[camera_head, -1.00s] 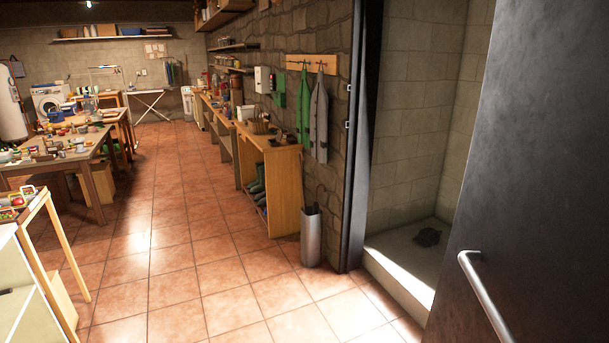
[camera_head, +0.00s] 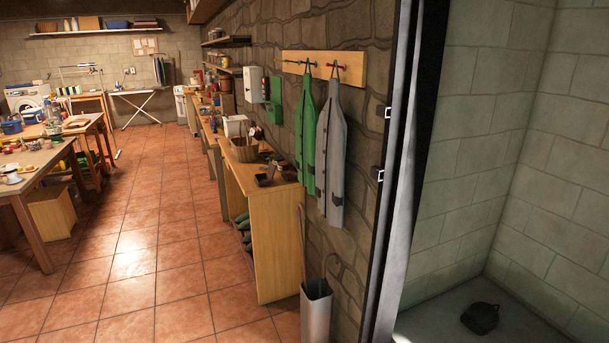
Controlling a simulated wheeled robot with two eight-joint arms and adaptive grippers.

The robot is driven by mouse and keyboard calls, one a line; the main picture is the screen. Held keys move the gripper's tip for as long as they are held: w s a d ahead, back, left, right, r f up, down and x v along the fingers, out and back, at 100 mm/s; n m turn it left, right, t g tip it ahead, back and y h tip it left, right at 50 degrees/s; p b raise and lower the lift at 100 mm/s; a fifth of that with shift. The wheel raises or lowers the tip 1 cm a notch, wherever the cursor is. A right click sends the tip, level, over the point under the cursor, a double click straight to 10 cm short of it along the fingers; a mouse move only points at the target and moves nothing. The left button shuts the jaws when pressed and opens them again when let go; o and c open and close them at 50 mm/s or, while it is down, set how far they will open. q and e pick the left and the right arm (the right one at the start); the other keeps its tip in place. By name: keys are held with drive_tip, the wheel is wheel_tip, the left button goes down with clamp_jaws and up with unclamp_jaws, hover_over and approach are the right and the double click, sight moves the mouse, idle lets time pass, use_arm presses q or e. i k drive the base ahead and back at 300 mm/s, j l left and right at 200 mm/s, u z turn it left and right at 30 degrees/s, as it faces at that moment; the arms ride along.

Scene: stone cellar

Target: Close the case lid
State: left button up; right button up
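No case or case lid can be made out in the head view. Neither of my grippers is in view. Small items stand on the wooden tables at the left and on the wooden bench (camera_head: 276,243) along the stone wall, too small to tell apart.
Tiled floor (camera_head: 135,262) runs clear between the left table (camera_head: 35,187) and the wall bench. An umbrella stand (camera_head: 316,312) stands by the doorway frame (camera_head: 401,170) at the right. Green (camera_head: 306,135) and grey (camera_head: 331,150) coats hang above. A dark lump (camera_head: 480,318) lies in the alcove.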

sight(272, 170)
drive_tip(key=i+u, duration=0.2)
drive_tip(key=i, duration=0.25)
drive_tip(key=i+l+u, duration=0.15)
drive_tip(key=i, duration=0.3)
drive_tip(key=z, duration=0.4)
drive_tip(key=i+j+z, duration=0.5)
drive_tip(key=j, duration=0.15)
drive_tip(key=i+j+z, duration=0.25)
drive_tip(key=j, duration=0.15)
drive_tip(key=k, duration=0.05)
